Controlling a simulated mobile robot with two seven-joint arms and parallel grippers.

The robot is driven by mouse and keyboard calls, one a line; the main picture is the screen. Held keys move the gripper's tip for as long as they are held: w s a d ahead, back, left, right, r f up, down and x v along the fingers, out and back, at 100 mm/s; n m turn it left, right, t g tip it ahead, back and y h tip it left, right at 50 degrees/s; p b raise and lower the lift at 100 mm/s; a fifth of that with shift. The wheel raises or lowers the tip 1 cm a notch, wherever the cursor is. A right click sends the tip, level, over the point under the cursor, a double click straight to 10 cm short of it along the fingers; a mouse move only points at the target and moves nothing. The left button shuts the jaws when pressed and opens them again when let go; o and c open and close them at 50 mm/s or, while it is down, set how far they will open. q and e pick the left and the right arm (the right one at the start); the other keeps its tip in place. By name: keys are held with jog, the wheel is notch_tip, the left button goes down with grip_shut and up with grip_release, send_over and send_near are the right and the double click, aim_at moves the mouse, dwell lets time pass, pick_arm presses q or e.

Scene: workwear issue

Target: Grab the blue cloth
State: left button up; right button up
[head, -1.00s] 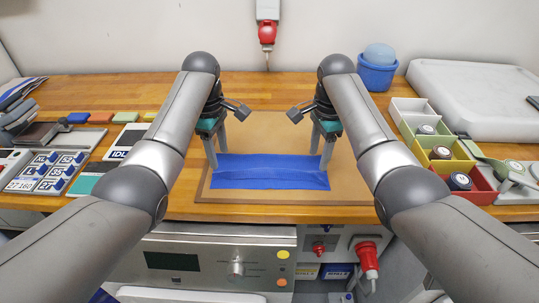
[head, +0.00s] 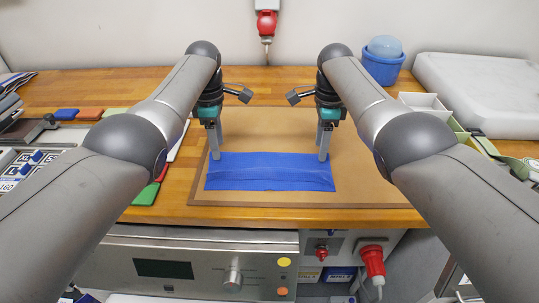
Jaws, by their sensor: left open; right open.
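The blue cloth (head: 268,174) lies spread as a wide strip on a brown board (head: 370,190) on the wooden bench. My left gripper (head: 215,154) is open at the cloth's back left corner, its fingers pointing down. My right gripper (head: 324,156) is open at the cloth's back right corner, also pointing down. The fingertips are at the cloth's far edge; I cannot tell whether they touch it. The cloth lies flat with slight creases.
A blue tub (head: 382,66) stands at the back right beside a large pale case (head: 475,90). Coloured pads, one orange (head: 90,114), lie at the left. My forearms hide much of both sides. The board behind the cloth is clear.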

pick_arm(q)
jog(key=shift+f, duration=0.45)
pick_arm(e)
jog(key=shift+f, duration=0.45)
pick_arm(q)
jog(key=shift+f+b, duration=0.45)
pick_arm(e)
jog(key=shift+f, duration=0.4)
pick_arm(q)
jog(key=shift+f, duration=0.2)
jog(key=shift+c, duration=0.3)
pick_arm(e)
jog(key=shift+c, duration=0.4)
pick_arm(q)
jog(key=shift+s+f, duration=0.1)
jog(key=c, duration=0.8)
pick_arm(e)
jog(key=shift+s, duration=0.1)
jog(key=c, duration=0.8)
pick_arm(q)
grip_shut()
pick_arm(e)
grip_shut()
jog(key=shift+f, duration=0.1)
